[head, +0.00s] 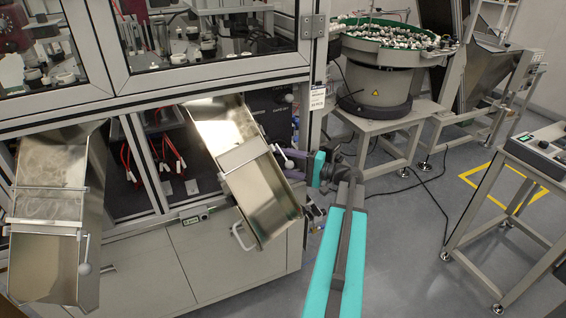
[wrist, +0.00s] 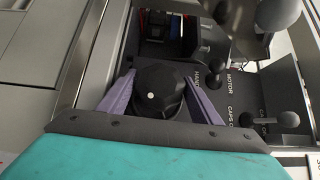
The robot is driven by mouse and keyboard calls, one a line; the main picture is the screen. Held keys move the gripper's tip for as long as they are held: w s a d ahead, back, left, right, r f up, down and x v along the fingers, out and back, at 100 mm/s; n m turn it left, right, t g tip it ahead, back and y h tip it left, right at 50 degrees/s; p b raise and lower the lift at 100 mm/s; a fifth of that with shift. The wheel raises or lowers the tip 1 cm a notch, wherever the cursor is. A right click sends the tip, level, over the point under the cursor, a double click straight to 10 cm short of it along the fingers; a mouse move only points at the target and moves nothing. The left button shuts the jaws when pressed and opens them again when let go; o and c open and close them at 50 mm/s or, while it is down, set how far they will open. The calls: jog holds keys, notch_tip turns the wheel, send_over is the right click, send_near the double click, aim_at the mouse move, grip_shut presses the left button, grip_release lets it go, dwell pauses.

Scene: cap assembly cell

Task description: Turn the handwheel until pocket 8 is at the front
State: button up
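A black faceted knob (wrist: 158,92) with a white dot on its face sits beside a label reading HAND in the wrist view; it looks like the handwheel. My gripper (wrist: 160,76) has its two purple fingers around it, one on each side. Whether both fingers press on the knob or stand just clear of it, I cannot tell. In the head view my gripper (head: 288,164) is at the machine's right front corner, beside the right steel chute, and the knob cannot be made out there. No pocket numbers are readable, so pocket 8 cannot be located.
In the wrist view, a ball-ended lever (wrist: 270,119) stands right of the knob, near MOTOR and CAPS labels. Another grey ball (wrist: 278,14) is above. The steel chute (head: 262,195) hangs close left of my gripper.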

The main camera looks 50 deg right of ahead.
jog(key=shift+s+d, duration=0.1)
dwell(0.3)
jog(key=b+v, duration=0.1)
jog(key=v, duration=1.2)
jog(key=shift+s, duration=0.3)
jog(key=shift+s, duration=0.1)
dwell(0.3)
